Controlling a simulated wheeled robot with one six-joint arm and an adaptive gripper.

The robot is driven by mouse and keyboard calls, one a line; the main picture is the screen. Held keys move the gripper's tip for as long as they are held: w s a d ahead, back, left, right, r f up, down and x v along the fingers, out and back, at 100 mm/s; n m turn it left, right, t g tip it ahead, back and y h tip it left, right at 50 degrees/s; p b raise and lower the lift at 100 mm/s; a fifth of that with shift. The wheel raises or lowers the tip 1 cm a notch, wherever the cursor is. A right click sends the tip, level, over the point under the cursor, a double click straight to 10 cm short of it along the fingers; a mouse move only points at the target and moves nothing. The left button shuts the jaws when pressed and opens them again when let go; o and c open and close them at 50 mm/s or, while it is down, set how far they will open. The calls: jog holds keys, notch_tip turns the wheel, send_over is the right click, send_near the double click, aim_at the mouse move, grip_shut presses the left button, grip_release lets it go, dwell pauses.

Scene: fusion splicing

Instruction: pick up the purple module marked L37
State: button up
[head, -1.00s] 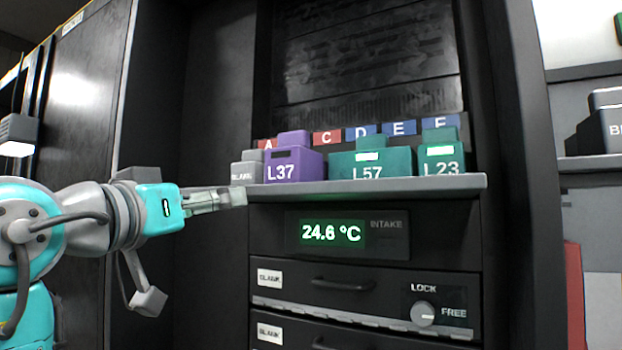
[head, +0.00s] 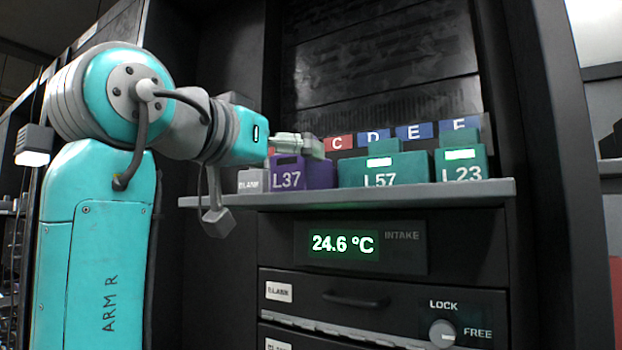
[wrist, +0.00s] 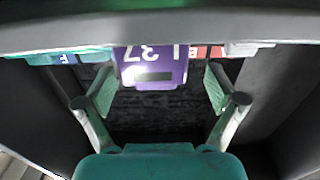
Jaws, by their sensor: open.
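The purple module marked L37 (head: 289,178) stands on the grey shelf (head: 400,195), between the grey blank block and the teal L57 module. My gripper (head: 312,146) is at the upper part of the L37 module in the head view and hides its top. In the wrist view the L37 module (wrist: 152,66) appears upside down, ahead of my gripper (wrist: 161,82) and roughly centred between its two spread fingers. The fingers are open and hold nothing. Whether they touch the module cannot be told.
Teal modules L57 (head: 385,167) and L23 (head: 461,165) stand to the right on the shelf. A grey blank block (head: 253,181) is close on the left. Lettered red and blue tags line the back. Below are a temperature display (head: 343,244) and drawers.

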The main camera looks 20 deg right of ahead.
jog(key=x, duration=0.5)
jog(key=shift+s+d+f, duration=0.1)
jog(key=shift+s+d, duration=0.05)
jog(key=shift+d, duration=0.1)
jog(key=c, duration=1.3)
